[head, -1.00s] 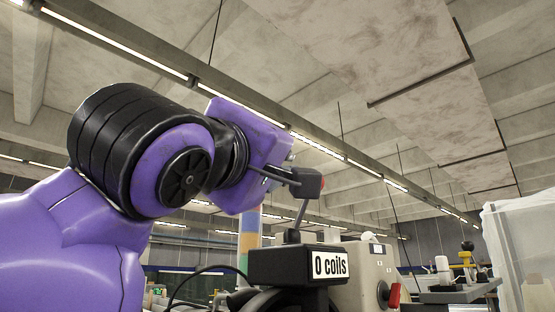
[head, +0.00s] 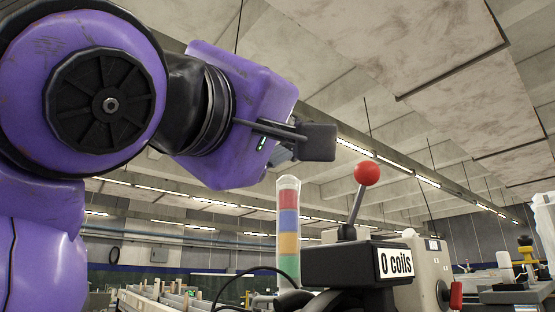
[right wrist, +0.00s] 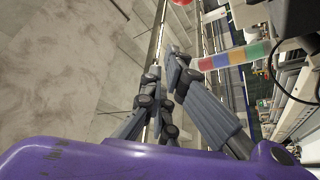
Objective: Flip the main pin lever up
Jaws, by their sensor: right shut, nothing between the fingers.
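A lever with a red ball knob (head: 367,173) stands up from a black box labelled "0 coils" (head: 345,262) in the head view. Its rod leans slightly right. My right gripper (head: 318,142) is up and left of the red ball, apart from it in the picture. In the right wrist view my right gripper (right wrist: 172,60) is shut and empty, its fingers close together. The red ball (right wrist: 212,3) is cut by the top edge there. My left gripper is not in view.
A striped signal tower (head: 288,235) stands left of the lever, behind the box; it also shows in the right wrist view (right wrist: 232,57). A beige machine housing with a red handle (head: 456,295) is at right. Open air lies above the ball.

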